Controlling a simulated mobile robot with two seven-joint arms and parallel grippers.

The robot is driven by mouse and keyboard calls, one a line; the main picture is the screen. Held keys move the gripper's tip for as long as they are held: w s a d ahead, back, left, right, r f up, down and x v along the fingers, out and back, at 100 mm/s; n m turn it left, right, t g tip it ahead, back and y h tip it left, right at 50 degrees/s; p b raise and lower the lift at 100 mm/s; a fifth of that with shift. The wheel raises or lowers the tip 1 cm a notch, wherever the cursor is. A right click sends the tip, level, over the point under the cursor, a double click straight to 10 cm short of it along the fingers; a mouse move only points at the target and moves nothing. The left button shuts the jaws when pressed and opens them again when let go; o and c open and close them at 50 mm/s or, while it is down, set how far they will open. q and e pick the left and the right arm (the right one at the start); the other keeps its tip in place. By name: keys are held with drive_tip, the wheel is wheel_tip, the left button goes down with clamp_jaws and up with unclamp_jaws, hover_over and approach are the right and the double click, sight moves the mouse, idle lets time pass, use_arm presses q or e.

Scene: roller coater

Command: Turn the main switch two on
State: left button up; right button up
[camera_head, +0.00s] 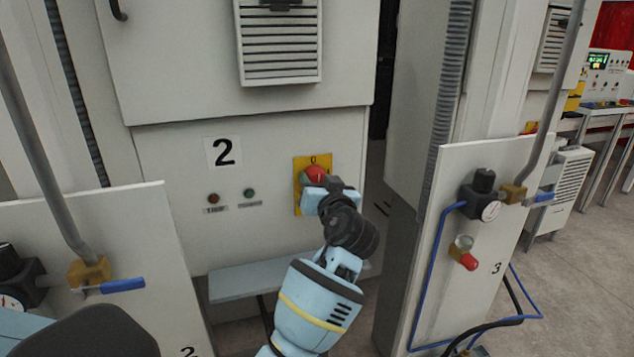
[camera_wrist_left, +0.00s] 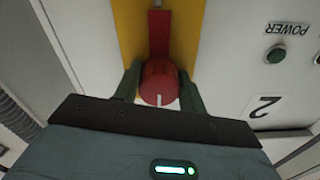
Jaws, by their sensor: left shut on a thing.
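The main switch two is a red rotary knob (camera_head: 315,173) on a yellow plate (camera_head: 299,203) with a 0 at its top. The plate is on the pale cabinet panel (camera_head: 280,135), right of the "2" sign (camera_head: 223,151). My left gripper (camera_head: 314,182) is at the knob and partly covers it. In the left wrist view, which is upside down, its dark fingers (camera_wrist_left: 160,90) are shut on the red knob (camera_wrist_left: 158,76), one on each side. A white mark on the knob faces the gripper's palm. My right gripper is not in view.
Two small buttons, brown (camera_head: 213,199) and green (camera_head: 249,193), are left of the switch. A grey-blue ledge (camera_head: 245,280) juts out below. A panel marked 3 (camera_head: 480,230) with a gauge stands to the right, and a valve with a blue lever (camera_head: 122,285) is at the left.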

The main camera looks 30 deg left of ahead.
use_arm(q)
drive_tip(key=m, duration=0.4)
drive_tip(key=shift+m, duration=0.3)
drive_tip(key=m, duration=0.4)
drive_tip(key=shift+s+a+m, duration=0.1)
drive_tip(key=shift+m, duration=0.3)
drive_tip(key=m, duration=0.4)
drive_tip(key=shift+r, duration=0.15)
drive_tip(key=shift+m, duration=2.1)
drive_tip(key=o, duration=1)
drive_tip(key=shift+r, duration=0.1)
